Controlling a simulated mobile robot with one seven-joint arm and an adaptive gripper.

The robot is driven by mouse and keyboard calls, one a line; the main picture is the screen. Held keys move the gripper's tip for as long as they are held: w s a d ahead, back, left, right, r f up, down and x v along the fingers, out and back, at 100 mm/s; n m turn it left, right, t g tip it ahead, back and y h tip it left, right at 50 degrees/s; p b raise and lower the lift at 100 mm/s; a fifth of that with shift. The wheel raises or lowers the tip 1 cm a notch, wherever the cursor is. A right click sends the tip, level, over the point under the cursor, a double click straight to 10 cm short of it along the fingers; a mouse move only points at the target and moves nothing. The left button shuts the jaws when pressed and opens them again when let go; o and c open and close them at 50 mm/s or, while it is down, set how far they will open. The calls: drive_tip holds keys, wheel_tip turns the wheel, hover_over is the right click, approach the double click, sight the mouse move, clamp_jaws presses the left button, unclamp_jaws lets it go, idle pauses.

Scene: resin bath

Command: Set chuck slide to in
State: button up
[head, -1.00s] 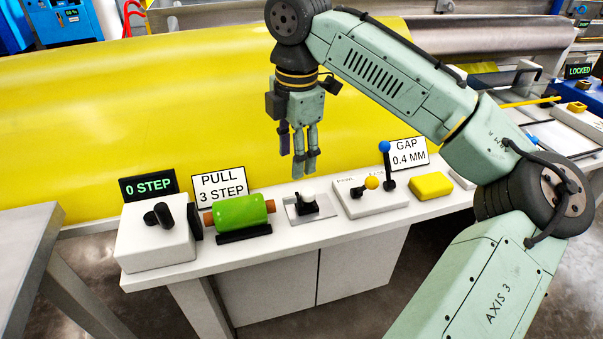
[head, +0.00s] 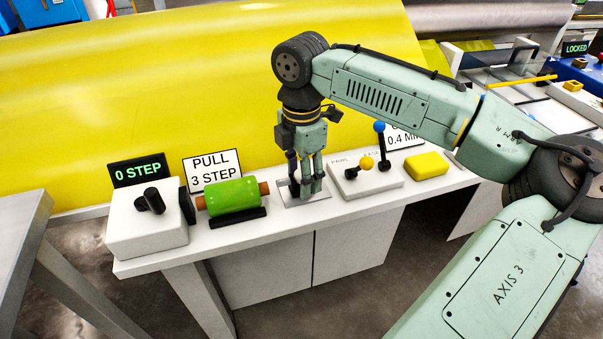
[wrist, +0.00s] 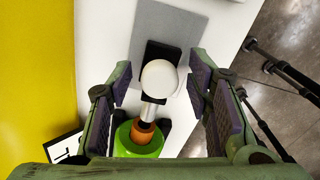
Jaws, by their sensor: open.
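The chuck slide is a black block on a grey plate (wrist: 190,35) with a round white knob (wrist: 159,77) on top. In the head view its plate (head: 317,196) shows on the bench right of the green roller (head: 230,197); my fingers hide the knob there. My gripper (head: 306,190) points down over the slide. In the wrist view my gripper (wrist: 162,90) is open, with one finger on each side of the knob and a gap on both sides. A metal pin and the roller's orange end (wrist: 146,133) lie just below the knob in that view.
Left of the roller stands a white box (head: 148,236) with a black handle, under a "0 STEP" display (head: 139,168). Close right of my gripper is a unit with a yellow knob (head: 366,162) and a blue-tipped lever (head: 379,127). A yellow block (head: 427,165) lies beyond.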

clamp_jaws()
idle(0.7)
